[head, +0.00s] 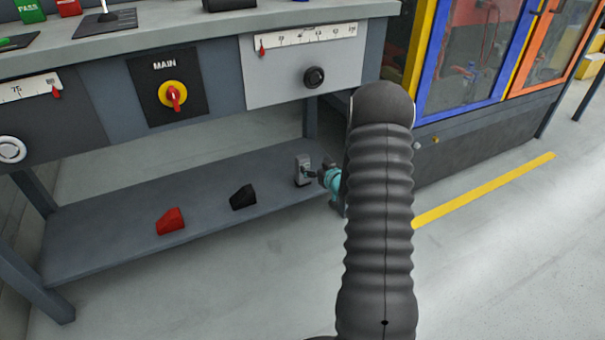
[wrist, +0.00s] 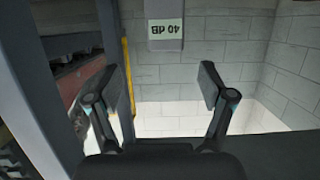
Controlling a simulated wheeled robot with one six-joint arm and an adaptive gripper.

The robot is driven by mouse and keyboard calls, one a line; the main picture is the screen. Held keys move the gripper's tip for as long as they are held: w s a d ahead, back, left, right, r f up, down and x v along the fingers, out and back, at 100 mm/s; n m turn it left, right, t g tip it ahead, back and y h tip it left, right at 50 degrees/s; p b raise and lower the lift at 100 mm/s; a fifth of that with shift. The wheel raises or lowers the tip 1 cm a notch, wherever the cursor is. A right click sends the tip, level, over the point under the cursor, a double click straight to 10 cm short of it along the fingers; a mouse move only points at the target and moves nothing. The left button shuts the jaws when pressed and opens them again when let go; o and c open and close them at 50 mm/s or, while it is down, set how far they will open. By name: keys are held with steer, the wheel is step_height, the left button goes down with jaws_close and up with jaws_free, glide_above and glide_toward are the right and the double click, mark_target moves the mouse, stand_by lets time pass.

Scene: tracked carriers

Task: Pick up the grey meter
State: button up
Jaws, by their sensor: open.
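The grey meter (head: 303,171) stands on the lower shelf (head: 110,225) of the workbench, near its right end. In the wrist view the meter (wrist: 165,35) is at the top centre, with "40 dB" reading upside down. My gripper (head: 316,175) is just to the right of the meter in the head view, partly hidden by my arm. In the wrist view my gripper (wrist: 163,88) is open, with its two fingers wide apart and nothing visible between them. The meter appears beyond the fingertips, roughly centred between them.
A black block (head: 243,197) and a red block (head: 170,221) lie on the same shelf, left of the meter. The drawer-like panels with a MAIN switch (head: 173,96) hang above the shelf. A bench leg (head: 310,118) stands behind the meter. Open floor lies in front.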

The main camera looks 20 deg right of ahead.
mark_target(305, 159)
steer(key=x, duration=0.3)
steer(key=shift+w+f, duration=0.1)
steer(key=shift+w, duration=0.15)
steer(key=shift+a+r+b+x, duration=0.1)
steer(key=shift+a+x, duration=0.05)
steer(key=shift+x, duration=0.7)
steer(key=shift+a+r+b+x, duration=0.1)
steer(key=shift+x, duration=0.75)
steer(key=shift+a+r+b+x, duration=0.1)
steer(key=shift+a+x, duration=0.05)
steer(key=shift+x, duration=0.7)
steer(key=shift+w, duration=0.1)
jaws_close()
